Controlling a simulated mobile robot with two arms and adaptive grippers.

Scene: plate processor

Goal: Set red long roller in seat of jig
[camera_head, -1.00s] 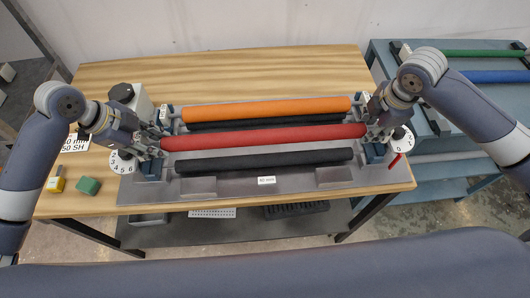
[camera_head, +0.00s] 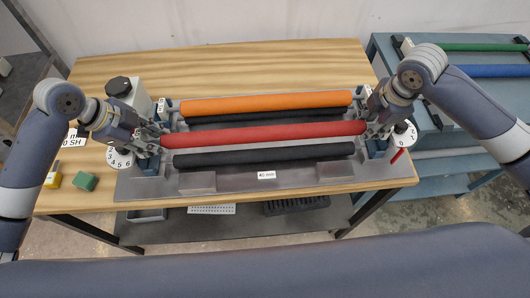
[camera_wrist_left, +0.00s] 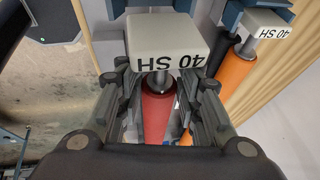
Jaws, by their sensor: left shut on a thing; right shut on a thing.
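The red long roller (camera_head: 262,134) lies level across the jig (camera_head: 240,182), between the orange roller and the front black roller. My left gripper (camera_head: 154,140) is shut on its left end and my right gripper (camera_head: 368,127) is shut on its right end. In the left wrist view, the red roller (camera_wrist_left: 156,112) shows between the fingers of my left gripper (camera_wrist_left: 158,108), with a "40 SH" block (camera_wrist_left: 163,42) at its end. The grippers hide both roller ends in the head view, so I cannot tell whether they touch the seat.
An orange roller (camera_head: 265,103) lies behind, with black rollers (camera_head: 262,155) in the jig. A green block (camera_head: 85,181) and a yellow one (camera_head: 53,180) sit at left. A blue bench (camera_head: 440,150) with green and blue rollers stands at right. The wooden table (camera_head: 230,66) is clear behind.

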